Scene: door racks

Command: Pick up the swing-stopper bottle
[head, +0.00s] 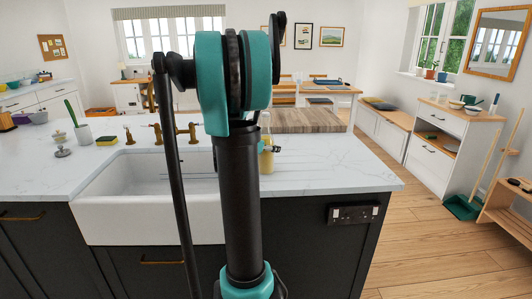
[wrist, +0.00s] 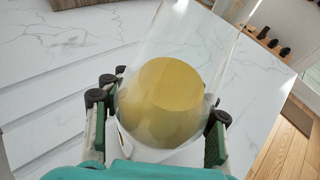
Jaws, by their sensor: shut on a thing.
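The swing-stopper bottle (wrist: 172,100) is clear glass with yellow liquid in it. In the wrist view it stands between the two green-padded fingers of my gripper (wrist: 160,112), which are shut on its sides. Its top runs out of that view, so I cannot see the stopper there. In the head view the bottle (head: 266,158) shows just right of my arm, over the right part of the worktop, partly covered by my arm. My gripper is mostly hidden behind the arm there. I cannot tell whether the bottle's base touches the worktop.
The white marble worktop (head: 335,172) has a white sink (head: 140,218) at its front left. A wooden board (head: 310,120) lies behind the bottle. The worktop right of the bottle is clear.

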